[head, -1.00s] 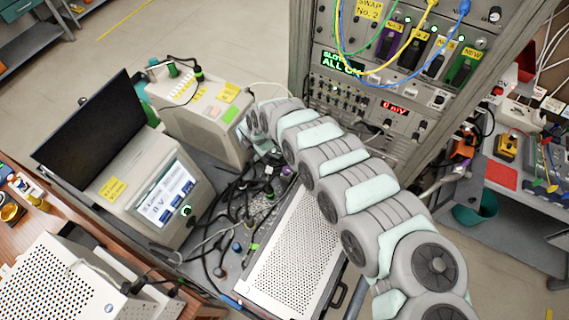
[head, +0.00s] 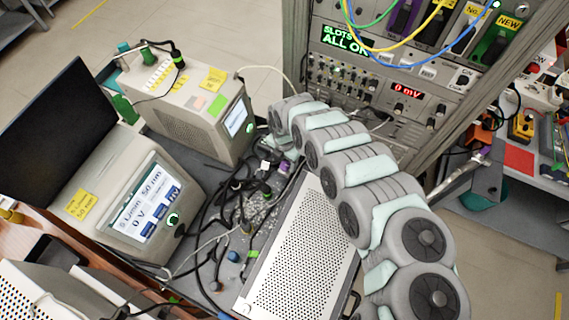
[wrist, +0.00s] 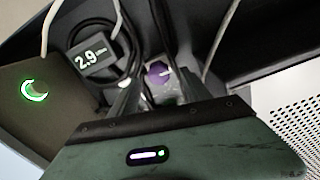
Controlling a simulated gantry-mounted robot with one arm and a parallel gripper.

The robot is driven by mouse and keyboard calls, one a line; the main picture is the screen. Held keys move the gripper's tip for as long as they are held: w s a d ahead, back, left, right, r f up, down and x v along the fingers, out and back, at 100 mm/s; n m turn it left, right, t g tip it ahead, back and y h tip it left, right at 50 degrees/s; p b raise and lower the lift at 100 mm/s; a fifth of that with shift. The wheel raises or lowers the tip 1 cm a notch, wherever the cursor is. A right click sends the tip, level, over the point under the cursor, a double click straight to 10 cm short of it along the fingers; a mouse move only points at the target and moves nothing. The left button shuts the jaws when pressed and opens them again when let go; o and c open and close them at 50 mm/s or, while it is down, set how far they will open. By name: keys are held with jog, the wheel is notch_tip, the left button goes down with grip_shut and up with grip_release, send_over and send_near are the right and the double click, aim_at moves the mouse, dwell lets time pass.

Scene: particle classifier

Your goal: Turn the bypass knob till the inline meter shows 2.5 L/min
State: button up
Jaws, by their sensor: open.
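The purple bypass knob (wrist: 158,73) with a pale pointer line shows in the wrist view, on a light fitting. My gripper (wrist: 156,82) is open, with one dark finger on each side of the knob. I cannot tell whether either finger touches it. The inline meter (wrist: 90,60), a small dark display left of the knob, reads 2.9; its small unit text is blurred. In the head view a small purple spot, apparently the knob (head: 283,169), shows at the far end of my arm, where the gripper is largely hidden.
Dark cables and hoses (head: 225,205) crowd the bench around the knob. A beige unit with a screen (head: 145,205) stands left, another beige box (head: 190,105) behind it. A perforated metal case (head: 298,245) lies in front. An instrument rack (head: 400,80) rises behind my arm.

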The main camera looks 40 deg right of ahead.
aim_at(285, 167)
jog(key=shift+w+a+f, duration=0.1)
jog(key=shift+f, duration=0.75)
jog(key=shift+d+f, duration=0.2)
jog(key=shift+f, duration=0.15)
jog(key=shift+c, duration=0.4)
grip_shut()
